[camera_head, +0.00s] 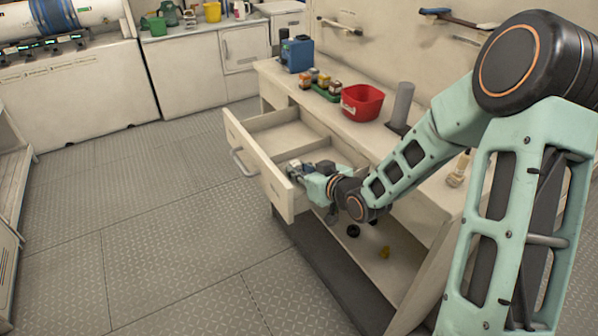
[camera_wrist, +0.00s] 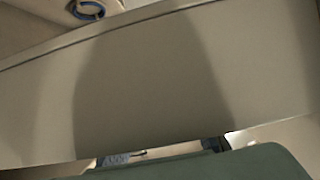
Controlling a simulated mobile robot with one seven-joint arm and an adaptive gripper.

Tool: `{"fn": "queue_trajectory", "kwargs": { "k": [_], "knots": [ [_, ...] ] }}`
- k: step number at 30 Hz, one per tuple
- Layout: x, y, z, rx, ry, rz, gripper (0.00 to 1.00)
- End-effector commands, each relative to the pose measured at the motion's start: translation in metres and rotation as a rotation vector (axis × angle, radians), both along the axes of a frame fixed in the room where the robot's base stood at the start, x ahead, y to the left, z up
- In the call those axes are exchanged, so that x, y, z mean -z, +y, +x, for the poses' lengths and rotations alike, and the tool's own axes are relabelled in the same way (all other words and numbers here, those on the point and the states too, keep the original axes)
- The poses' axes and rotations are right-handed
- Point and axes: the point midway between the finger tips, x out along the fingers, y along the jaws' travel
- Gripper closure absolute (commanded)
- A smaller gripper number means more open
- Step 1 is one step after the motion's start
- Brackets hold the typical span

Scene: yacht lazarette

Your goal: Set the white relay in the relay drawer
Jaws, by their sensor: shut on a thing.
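The drawer (camera_head: 257,172) in the bench stands open, with a divider between its compartments. My gripper (camera_head: 295,166) is low at the nearer compartment, close behind the drawer front. It is shut on a small pale thing, which I take to be the white relay; a thin whitish edge of it (camera_wrist: 172,150) shows between the fingertips in the wrist view. Most of the relay is hidden by my gripper. A broad pale panel fills the wrist view ahead of the fingers; it looks like a drawer wall. I cannot tell whether the relay touches the drawer floor.
On the bench top are a blue box (camera_head: 297,54), a green tray (camera_head: 325,93) with small coloured blocks, a red bin (camera_head: 362,102) and a grey cylinder (camera_head: 402,104). A black ring (camera_head: 353,231) and a yellow piece (camera_head: 384,252) lie below. The floor left is clear.

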Motion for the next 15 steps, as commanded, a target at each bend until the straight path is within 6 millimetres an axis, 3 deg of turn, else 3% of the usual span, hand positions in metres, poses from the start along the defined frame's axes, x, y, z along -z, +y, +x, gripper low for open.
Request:
{"fn": "queue_trajectory", "kwargs": {
  "k": [9,10,15],
  "knots": [
    [0.0028,0.0001,0.0005,0.001,-0.002,0.0,0.99],
    [0.0018,0.0,0.0005,0.001,-0.002,-0.001,0.78],
    [0.001,0.0001,0.0005,0.001,-0.002,-0.001,0.63]
  ]
}}
